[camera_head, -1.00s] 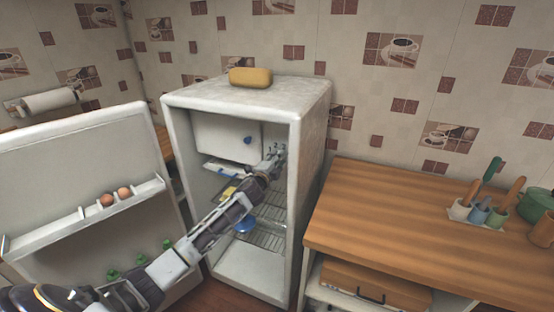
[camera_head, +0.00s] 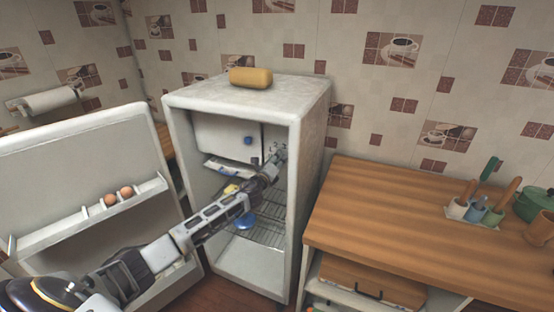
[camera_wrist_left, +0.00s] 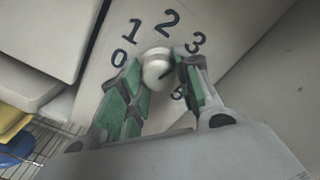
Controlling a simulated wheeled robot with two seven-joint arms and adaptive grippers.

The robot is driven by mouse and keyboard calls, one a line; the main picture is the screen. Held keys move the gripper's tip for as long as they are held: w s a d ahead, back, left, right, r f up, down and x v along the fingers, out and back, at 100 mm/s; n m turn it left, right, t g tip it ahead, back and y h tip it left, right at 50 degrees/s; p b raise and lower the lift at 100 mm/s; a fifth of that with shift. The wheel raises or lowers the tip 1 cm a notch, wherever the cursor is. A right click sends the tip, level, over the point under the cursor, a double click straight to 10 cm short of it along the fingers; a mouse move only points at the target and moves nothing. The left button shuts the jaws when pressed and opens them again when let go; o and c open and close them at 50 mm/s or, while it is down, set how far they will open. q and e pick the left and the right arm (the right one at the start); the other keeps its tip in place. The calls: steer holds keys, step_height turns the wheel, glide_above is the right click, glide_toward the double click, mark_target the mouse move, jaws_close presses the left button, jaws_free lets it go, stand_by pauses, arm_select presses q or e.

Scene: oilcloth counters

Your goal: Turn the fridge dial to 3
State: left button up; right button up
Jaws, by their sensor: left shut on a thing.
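The fridge dial (camera_wrist_left: 153,72) is a pale round knob on a light panel inside the fridge. The digits 0, 1, 2 and 3 (camera_wrist_left: 195,43) curve around it, with another partly hidden mark below the 3. A dark line on the knob lies toward its right side; I cannot tell exactly which number it points to. My left gripper (camera_wrist_left: 158,62) is shut on the dial, with a green-padded finger on either side of it. In the head view, my left gripper (camera_head: 277,161) reaches into the fridge's upper right. My right gripper is out of view.
The fridge (camera_head: 312,110) stands open, its door (camera_head: 85,160) swung left with eggs (camera_head: 118,195) on a shelf. A yellow block (camera_head: 250,77) lies on top. Wire shelves (camera_head: 265,232) and a blue item (camera_head: 245,221) are inside. A wooden counter (camera_head: 400,215) stands right.

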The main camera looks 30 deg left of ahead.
arm_select(q)
steer(key=shift+f+m, duration=0.1)
steer(key=shift+m, duration=0.5)
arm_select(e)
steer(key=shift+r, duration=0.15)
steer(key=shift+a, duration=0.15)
arm_select(q)
steer(key=o, duration=1)
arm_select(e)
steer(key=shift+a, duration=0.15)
arm_select(q)
steer(key=s, duration=1.2)
steer(key=shift+d, duration=0.35)
steer(key=shift+n, duration=0.3)
